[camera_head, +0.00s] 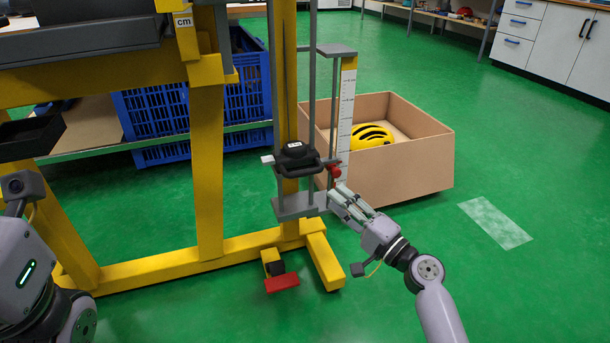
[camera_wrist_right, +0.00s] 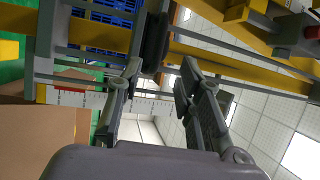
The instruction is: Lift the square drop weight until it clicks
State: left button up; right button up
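The dark drop weight (camera_head: 296,157) sits low on the two grey upright rods of the tower, a little above a grey base plate (camera_head: 300,206). A red knob (camera_head: 335,171) is at its right side and a pale tab (camera_head: 267,158) at its left. My right gripper (camera_head: 338,196) is just below and right of the weight. In the right wrist view the fingers (camera_wrist_right: 157,82) are apart, with a dark block, likely the weight (camera_wrist_right: 156,40), beyond the gap. I see no contact. My left arm shows at the left edge; its gripper fingers are not visible.
A white ruler (camera_head: 345,110) stands right of the rods. A cardboard box (camera_head: 410,170) with a yellow helmet (camera_head: 371,136) is behind my right gripper. The yellow frame (camera_head: 208,160) and blue crates (camera_head: 160,110) are at left. Green floor is open at right.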

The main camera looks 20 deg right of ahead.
aim_at(307, 175)
jog(key=b+x, duration=0.1)
jog(key=x, duration=1.1)
jog(key=shift+b, duration=0.35)
grip_shut()
jog(key=shift+f, duration=0.1)
